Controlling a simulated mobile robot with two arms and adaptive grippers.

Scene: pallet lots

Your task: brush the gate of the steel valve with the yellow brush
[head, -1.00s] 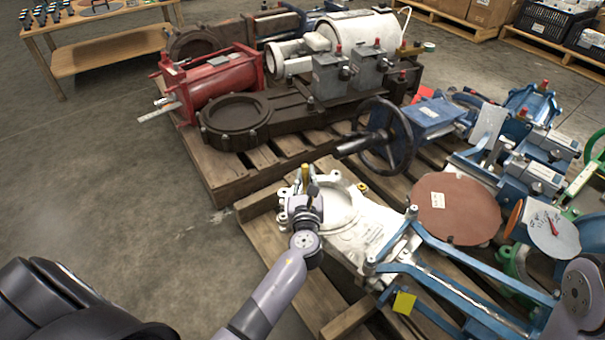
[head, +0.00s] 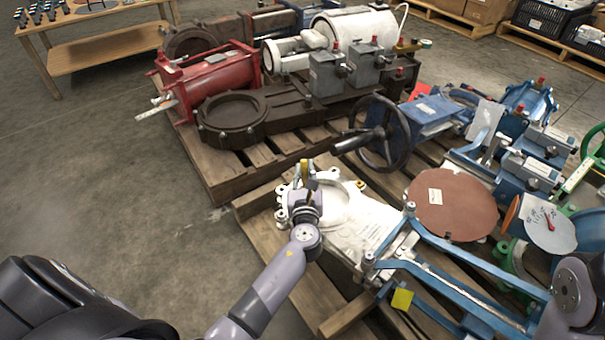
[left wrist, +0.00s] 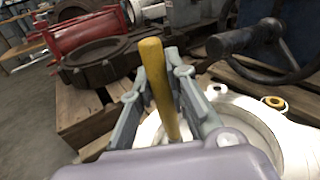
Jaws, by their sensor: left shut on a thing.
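The steel valve (head: 357,226) lies flat on the near pallet, with a white round body at its left end and a blue frame running to the lower right. Its round opening also shows in the left wrist view (left wrist: 262,128). My left gripper (head: 306,180) is over the left part of the white body, shut on the yellow brush (left wrist: 158,85). The brush handle stands nearly upright between the fingers; its lower end is hidden by my gripper. I cannot tell whether the bristles touch the gate. My right gripper is not in view.
A dark handwheel (head: 385,134) on a blue valve stands just behind. A brown disc (head: 453,205) lies to the right. A red cylinder (head: 207,83) and a dark ring valve (head: 233,118) sit on the pallet behind. The floor at left is clear.

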